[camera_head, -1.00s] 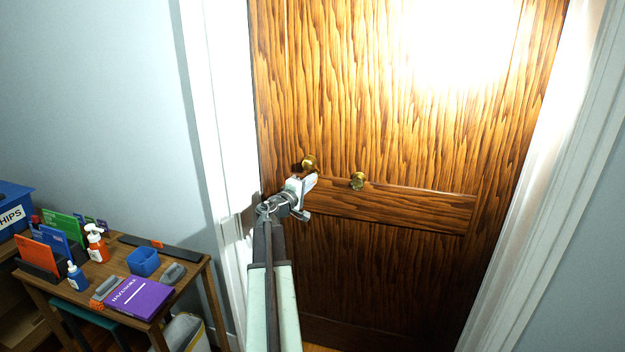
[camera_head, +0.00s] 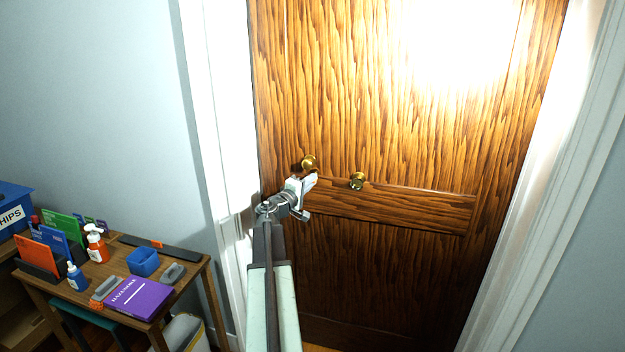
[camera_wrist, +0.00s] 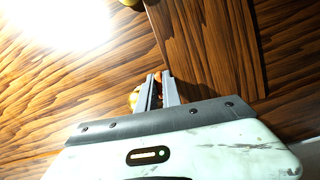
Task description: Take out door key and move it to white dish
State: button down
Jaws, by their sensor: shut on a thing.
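My gripper (camera_head: 312,183) is at the brown wooden door (camera_head: 360,110), just below the left brass knob (camera_head: 309,162). In the wrist view its two grey fingers (camera_wrist: 160,84) are close together. A small orange-red piece (camera_wrist: 157,76), which I take for the door key, shows at the fingertips; its shape is mostly hidden. A gold rounded part (camera_wrist: 134,97) shows just left of the fingers. I cannot tell whether the key is still in a lock. No white dish is in view.
White door frames stand on both sides.

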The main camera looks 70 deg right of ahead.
jog(key=shift+a, duration=0.65)
dwell(2.2)
jog(key=a, duration=0.4)
jog(key=shift+s, duration=0.15)
dwell(0.5)
